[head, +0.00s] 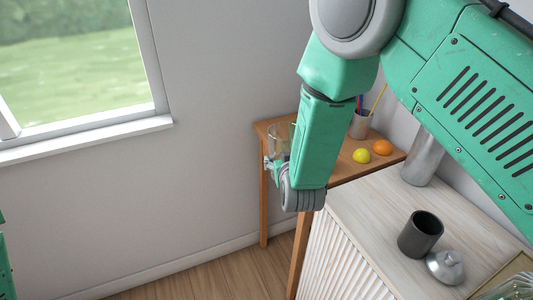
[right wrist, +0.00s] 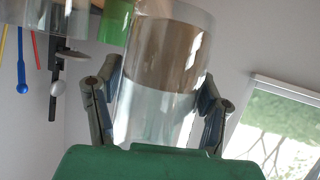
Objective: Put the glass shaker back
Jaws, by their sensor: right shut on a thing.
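The glass shaker (head: 279,138) is a clear, see-through cylinder, seen at the left end of a small wooden table in the head view. My right gripper (head: 271,164) is shut around it, partly hidden behind my own forearm. In the right wrist view the shaker (right wrist: 158,85) fills the space between the two grey fingers, one on each side. I cannot tell whether its base touches the table. My left gripper is out of view; only a sliver of my left arm shows at the left edge of the head view.
The wooden table (head: 342,172) also bears a lemon (head: 361,156), an orange (head: 382,147) and a cup of sticks (head: 360,124). On the pale cabinet (head: 365,205) stand a dark cup (head: 420,233), a grey lid (head: 445,266) and a metal vessel (head: 422,160). Floor left of the table is clear.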

